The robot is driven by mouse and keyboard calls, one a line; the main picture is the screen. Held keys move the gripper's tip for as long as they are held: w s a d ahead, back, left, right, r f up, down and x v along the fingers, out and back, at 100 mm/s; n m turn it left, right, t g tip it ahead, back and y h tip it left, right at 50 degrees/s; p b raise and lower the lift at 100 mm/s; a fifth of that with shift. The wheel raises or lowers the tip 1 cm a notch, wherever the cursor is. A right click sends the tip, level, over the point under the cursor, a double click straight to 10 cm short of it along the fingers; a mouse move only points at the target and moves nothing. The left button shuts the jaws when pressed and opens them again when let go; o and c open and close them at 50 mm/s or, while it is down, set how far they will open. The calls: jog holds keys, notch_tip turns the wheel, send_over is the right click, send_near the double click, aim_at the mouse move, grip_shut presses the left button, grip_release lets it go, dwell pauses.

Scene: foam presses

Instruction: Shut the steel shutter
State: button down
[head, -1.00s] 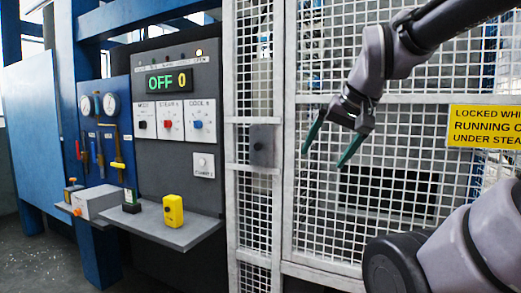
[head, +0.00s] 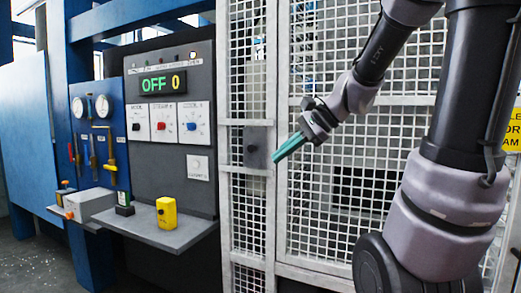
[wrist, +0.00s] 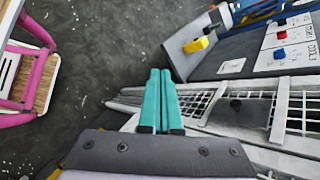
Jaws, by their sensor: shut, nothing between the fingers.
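A white-framed steel mesh guard (head: 365,210) fills the right half of the head view, with a dark opening behind it. I cannot tell for sure which part of it is the steel shutter. A grey plate with a dark round knob (head: 258,147) sits on the narrow mesh panel left of the wide one. My gripper (head: 277,158) is shut and empty, its green fingers together, just right of that plate in the picture. Any contact cannot be told. In the wrist view the fingers (wrist: 160,74) point over the floor, with the guard's frame (wrist: 290,85) to the right.
A control panel reading OFF 0 (head: 163,84) stands left of the guard. Its shelf (head: 185,236) holds a yellow device (head: 166,212). A blue board with gauges (head: 102,106) is further left. A pink-framed stool (wrist: 35,75) stands on the floor, which is otherwise open.

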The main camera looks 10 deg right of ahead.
jog(key=w+d+m+t+y, duration=0.2)
jog(key=w+d+m, duration=0.1)
jog(key=w+m, duration=0.4)
jog(key=m+t, duration=0.5)
jog(key=m, duration=0.1)
send_near(254, 149)
jog(key=x, duration=0.6)
jog(key=shift+w+a, duration=0.15)
jog(key=shift+w, duration=0.3)
jog(key=w+a, duration=0.1)
jog(key=a, duration=0.1)
jog(key=w+a, duration=0.2)
jog(key=a, duration=0.1)
jog(key=w+a, duration=0.2)
jog(key=shift+w+a+r, duration=0.1)
jog(key=shift+w+a, duration=0.05)
jog(key=shift+w, duration=0.1)
